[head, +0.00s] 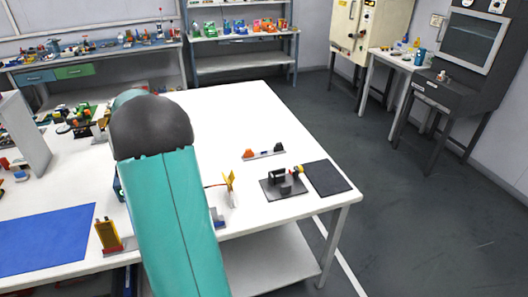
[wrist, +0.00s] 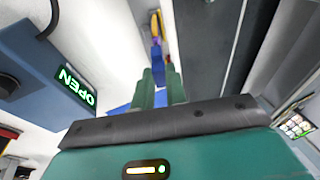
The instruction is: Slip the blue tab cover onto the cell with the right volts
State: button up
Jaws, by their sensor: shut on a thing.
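My gripper (wrist: 160,80) shows in the wrist view with its green fingers close together on a small blue piece, the blue tab cover (wrist: 157,52). Only part of the cover shows between and beyond the fingertips. A yellow and red thing (wrist: 155,24) lies beyond it, too cropped to name surely. In the head view my arm hides the gripper. A gold pouch cell (head: 108,233) stands upright in a holder at the left of the arm. Another yellow cell (head: 230,187) stands to the right of the arm. A blue meter (wrist: 75,88) displays OPEN in the wrist view.
A rail (head: 264,155) carries an orange and a dark piece. A dark fixture (head: 283,187) and a black mat (head: 327,178) lie near the table's right edge. A blue mat (head: 40,240) lies at the left. The white table (head: 235,110) is clear at the back.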

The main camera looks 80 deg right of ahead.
jog(key=shift+s+a+f, duration=0.1)
jog(key=shift+a+f, duration=0.1)
jog(key=shift+f, duration=0.5)
dwell(0.3)
jog(key=o, duration=0.7)
jog(key=shift+o, duration=0.7)
jog(key=shift+r, duration=0.1)
jog(key=a+v, duration=0.1)
jog(key=v, duration=0.8)
jog(key=shift+w+a+r, duration=0.3)
jog(key=shift+w+r, duration=0.3)
jog(key=shift+w, duration=0.1)
